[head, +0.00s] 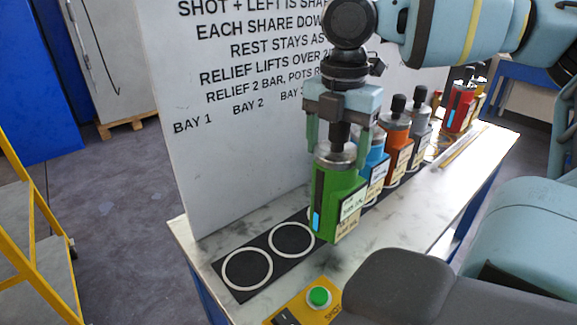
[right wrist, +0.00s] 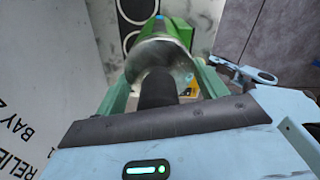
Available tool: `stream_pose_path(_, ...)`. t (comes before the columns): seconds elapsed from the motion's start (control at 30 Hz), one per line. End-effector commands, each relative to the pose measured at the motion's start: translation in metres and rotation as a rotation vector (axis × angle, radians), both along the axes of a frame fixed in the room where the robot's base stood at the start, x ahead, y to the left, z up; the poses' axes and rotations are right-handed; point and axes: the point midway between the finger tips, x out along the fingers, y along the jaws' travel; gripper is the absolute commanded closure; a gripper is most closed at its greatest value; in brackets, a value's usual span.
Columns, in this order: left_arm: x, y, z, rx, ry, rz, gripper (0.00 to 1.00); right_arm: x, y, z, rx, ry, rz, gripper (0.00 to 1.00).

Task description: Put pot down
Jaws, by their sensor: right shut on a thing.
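A green pot (head: 337,205) with a metal top, a blue level strip and white labels hangs upright under my right gripper (head: 341,133). The gripper is shut on the dark knob at its top. In the head view the pot appears in front of the black strip, beside two empty white rings (head: 291,240) and (head: 247,269); its height above the strip is hard to judge. In the right wrist view the pot's metal top (right wrist: 162,62) and green body (right wrist: 178,32) show beyond the fingers. My left gripper is not in view.
Blue (head: 376,168), orange (head: 397,150) and grey (head: 419,125) pots stand in a row behind the green one. A red pot (head: 459,108) stands farther back. A lettered white board (head: 230,150) rises along the left. A yellow box with a green button (head: 318,297) sits at the front edge.

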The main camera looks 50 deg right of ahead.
Motion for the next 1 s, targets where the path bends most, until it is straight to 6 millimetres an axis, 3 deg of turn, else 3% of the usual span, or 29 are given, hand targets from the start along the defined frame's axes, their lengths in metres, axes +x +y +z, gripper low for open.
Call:
stream_pose_path(0.2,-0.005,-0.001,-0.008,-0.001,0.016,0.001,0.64,0.031,0.022,-0.004,-0.006,0.001,-0.001,1.00)
stream_pose_path(0.4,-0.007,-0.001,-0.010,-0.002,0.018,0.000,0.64,0.050,0.036,-0.005,-0.003,-0.003,-0.001,1.00)
stream_pose_path(0.87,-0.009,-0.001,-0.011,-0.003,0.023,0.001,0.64,0.062,0.045,-0.006,-0.003,-0.003,0.000,1.00)
stream_pose_path(1.0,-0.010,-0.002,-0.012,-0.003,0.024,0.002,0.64,0.061,0.045,-0.019,-0.001,-0.003,0.000,1.00)
